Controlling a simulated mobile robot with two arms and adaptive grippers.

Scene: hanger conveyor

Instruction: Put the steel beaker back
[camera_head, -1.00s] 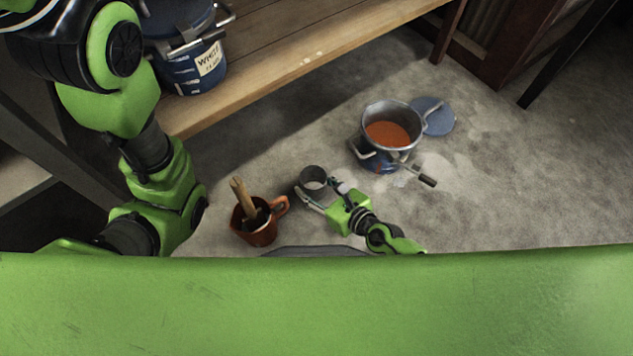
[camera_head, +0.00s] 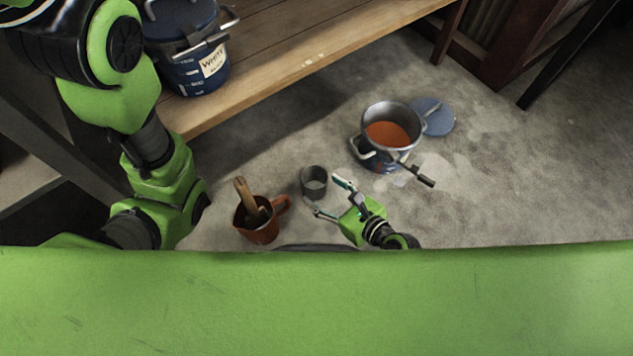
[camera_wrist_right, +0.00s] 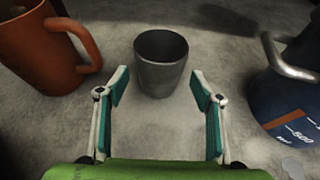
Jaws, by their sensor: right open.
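The steel beaker (camera_head: 314,182), a small grey open cup, stands upright on the concrete floor in the head view. In the right wrist view the beaker (camera_wrist_right: 161,66) stands just beyond the fingertips, roughly centred between them. My right gripper (camera_head: 327,196) is open and empty, its fingers pointing toward the beaker and apart from it. The open fingers also show in the right wrist view (camera_wrist_right: 159,88). My left arm shows at the left of the head view, but its gripper is out of view.
An orange-brown mug (camera_head: 259,228) with wooden handles in it stands left of the beaker. A blue pot (camera_head: 376,160) with orange contents stands to the right, its blue lid (camera_head: 434,116) behind. A wooden shelf (camera_head: 290,77) carries a blue container labelled WHITE (camera_head: 196,73).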

